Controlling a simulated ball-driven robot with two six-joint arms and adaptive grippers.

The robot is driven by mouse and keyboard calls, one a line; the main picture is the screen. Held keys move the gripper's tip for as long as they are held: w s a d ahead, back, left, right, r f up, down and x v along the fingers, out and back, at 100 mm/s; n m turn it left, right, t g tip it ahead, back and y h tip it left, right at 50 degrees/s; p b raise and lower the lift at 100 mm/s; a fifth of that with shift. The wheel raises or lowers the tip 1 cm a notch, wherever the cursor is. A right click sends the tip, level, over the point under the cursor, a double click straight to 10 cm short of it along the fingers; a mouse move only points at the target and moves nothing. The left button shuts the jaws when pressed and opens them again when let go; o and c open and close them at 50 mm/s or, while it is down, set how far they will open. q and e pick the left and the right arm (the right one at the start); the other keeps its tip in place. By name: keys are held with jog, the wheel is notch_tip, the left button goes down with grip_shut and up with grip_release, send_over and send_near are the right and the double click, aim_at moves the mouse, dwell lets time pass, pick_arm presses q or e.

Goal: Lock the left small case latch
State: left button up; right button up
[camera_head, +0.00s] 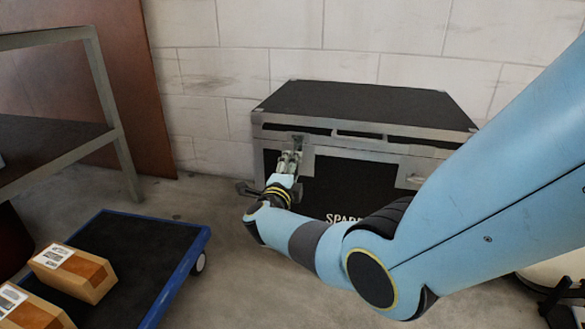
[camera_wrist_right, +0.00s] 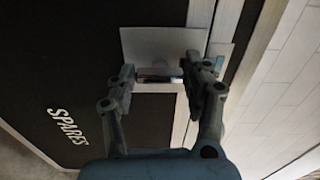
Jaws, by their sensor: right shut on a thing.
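The black case (camera_head: 365,102) with grey metal edges stands shut against the wall, with "SPARES" lettering on its front. Its left latch sits on a pale metal plate (camera_head: 307,160) at the front left, just under the lid edge. My right gripper (camera_head: 295,146) is at that latch. In the right wrist view the two fingers (camera_wrist_right: 160,74) stand on either side of the small shiny latch piece (camera_wrist_right: 158,78), over its plate (camera_wrist_right: 150,45), and are shut on it. The fingers partly hide the latch, so its exact position is unclear. My left gripper is out of view.
A blue-edged trolley (camera_head: 130,245) with cardboard boxes (camera_head: 75,270) stands at left. A metal shelf (camera_head: 50,145) is behind it. Bare floor lies between trolley and case.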

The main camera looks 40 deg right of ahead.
jog(key=shift+f, duration=0.1)
dwell(0.4)
jog(key=o, duration=1.2)
jog(key=shift+c, duration=0.2)
jog(key=v, duration=1.2)
jog(key=shift+n, duration=0.3)
